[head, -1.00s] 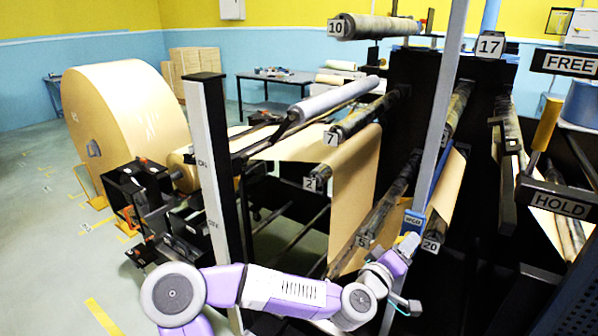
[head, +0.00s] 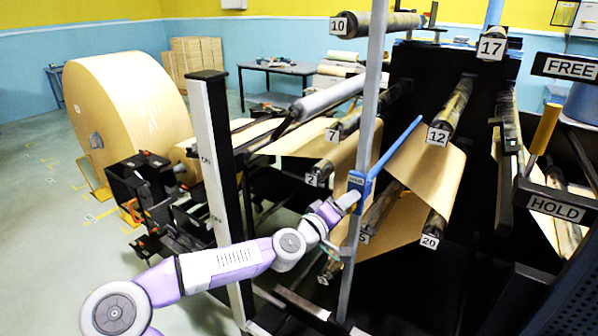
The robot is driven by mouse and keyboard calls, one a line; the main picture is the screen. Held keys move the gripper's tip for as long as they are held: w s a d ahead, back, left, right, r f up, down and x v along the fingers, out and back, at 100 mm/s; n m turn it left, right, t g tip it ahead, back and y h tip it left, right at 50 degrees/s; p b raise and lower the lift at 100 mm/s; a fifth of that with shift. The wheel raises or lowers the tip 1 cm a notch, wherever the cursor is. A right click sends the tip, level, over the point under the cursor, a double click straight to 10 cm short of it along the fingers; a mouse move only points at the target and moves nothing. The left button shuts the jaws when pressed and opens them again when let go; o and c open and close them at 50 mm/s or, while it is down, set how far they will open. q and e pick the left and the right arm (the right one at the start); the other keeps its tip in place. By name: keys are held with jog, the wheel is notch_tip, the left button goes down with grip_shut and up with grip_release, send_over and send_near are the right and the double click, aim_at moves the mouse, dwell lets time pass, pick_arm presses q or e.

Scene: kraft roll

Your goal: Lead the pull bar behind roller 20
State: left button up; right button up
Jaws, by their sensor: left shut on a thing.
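The blue pull bar (head: 397,144) slants up and away from a blue block (head: 358,182) on a tall grey post. A lower sheet (head: 400,217) spans between roller 5 (head: 378,212) and roller 20. The bar is left of roller 20 and higher than its near end. My left gripper (head: 347,200) is shut at the blue block, at the bar's near end; its fingertips are small and partly hidden. My right gripper is not in view.
The grey post (head: 350,255) stands in front of the rollers. Roller 12 (head: 450,112) is right of the bar, rollers 7 (head: 345,128) and 2 (head: 318,172) left. A black-and-white upright (head: 215,180) stands at left. The HOLD lever (head: 545,130) is at right.

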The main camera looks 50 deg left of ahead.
pick_arm(q)
jog(key=s+a+r, duration=0.2)
jog(key=a, duration=0.4)
jog(key=s+a+r, duration=0.1)
jog(key=a+r, duration=0.1)
jog(key=a, duration=0.5)
jog(key=shift+s+r, duration=0.4)
jog(key=shift+a, duration=0.1)
jog(key=shift+b, duration=0.4)
jog(key=shift+b, duration=0.4)
